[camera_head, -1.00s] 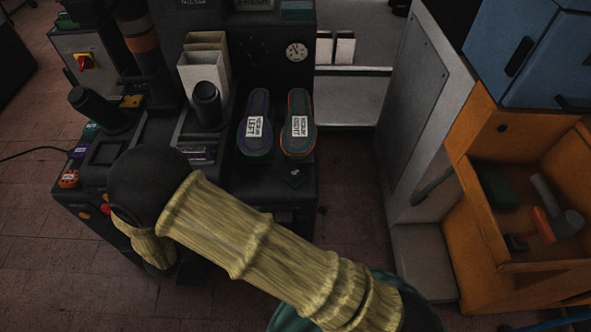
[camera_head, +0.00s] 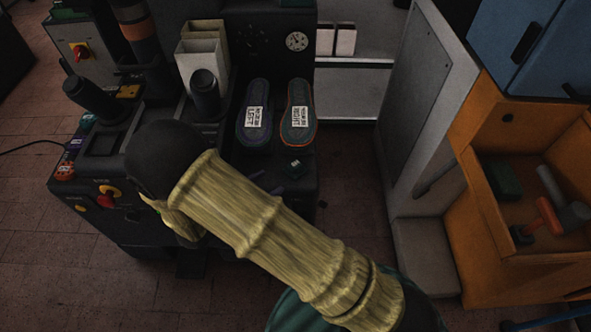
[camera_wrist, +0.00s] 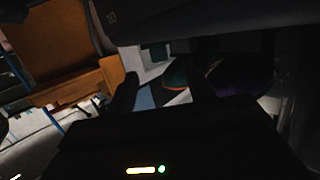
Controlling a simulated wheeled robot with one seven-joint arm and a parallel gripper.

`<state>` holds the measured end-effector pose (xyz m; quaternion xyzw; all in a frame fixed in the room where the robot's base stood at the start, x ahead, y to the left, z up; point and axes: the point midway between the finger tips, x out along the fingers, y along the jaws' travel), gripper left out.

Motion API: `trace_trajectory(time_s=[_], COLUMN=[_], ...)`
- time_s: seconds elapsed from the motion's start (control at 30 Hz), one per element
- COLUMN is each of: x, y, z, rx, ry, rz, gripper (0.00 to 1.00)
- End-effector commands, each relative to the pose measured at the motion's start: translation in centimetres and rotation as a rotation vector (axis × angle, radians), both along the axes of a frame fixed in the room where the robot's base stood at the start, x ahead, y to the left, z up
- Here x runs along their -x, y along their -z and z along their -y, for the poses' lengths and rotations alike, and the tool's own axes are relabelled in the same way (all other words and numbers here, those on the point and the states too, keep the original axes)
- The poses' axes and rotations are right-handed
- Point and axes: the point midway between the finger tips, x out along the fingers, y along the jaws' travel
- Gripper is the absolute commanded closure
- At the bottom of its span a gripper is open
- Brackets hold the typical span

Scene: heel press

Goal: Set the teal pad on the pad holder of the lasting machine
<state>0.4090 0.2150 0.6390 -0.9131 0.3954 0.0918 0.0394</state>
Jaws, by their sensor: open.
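The lasting machine (camera_head: 130,225) stands at left and centre in the head view. A small teal piece (camera_head: 87,121) sits at its left edge, above a purple (camera_head: 73,144) and an orange one (camera_head: 64,171); I cannot tell for sure that it is the teal pad. I cannot make out which part is the pad holder; my forearm and round dark wrist cover part of the machine front. My gripper is hidden in the head view. In the dark wrist view, my gripper (camera_wrist: 163,90) is open, with nothing visible held between its fingers.
Two shoe soles, left (camera_head: 255,118) and right (camera_head: 298,117), lie on the machine's right part. Dark posts (camera_head: 204,92) rise beside them. An orange cabinet (camera_head: 470,200) with a hammer (camera_head: 550,212) in its tray stands at right. Floor shows between machine and cabinet.

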Motion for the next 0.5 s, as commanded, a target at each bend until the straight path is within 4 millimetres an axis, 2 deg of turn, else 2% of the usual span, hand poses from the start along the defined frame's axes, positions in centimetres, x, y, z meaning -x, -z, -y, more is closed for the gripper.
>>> trace_trajectory(time_s=[0.2, 0.5], x=[-2.2, -2.6], y=[0.7, 0.7], z=[2.4, 2.8], rx=[-0.001, 0.000], ry=[0.002, 0.002], rz=[0.001, 0.000], gripper=[0.47, 0.47])
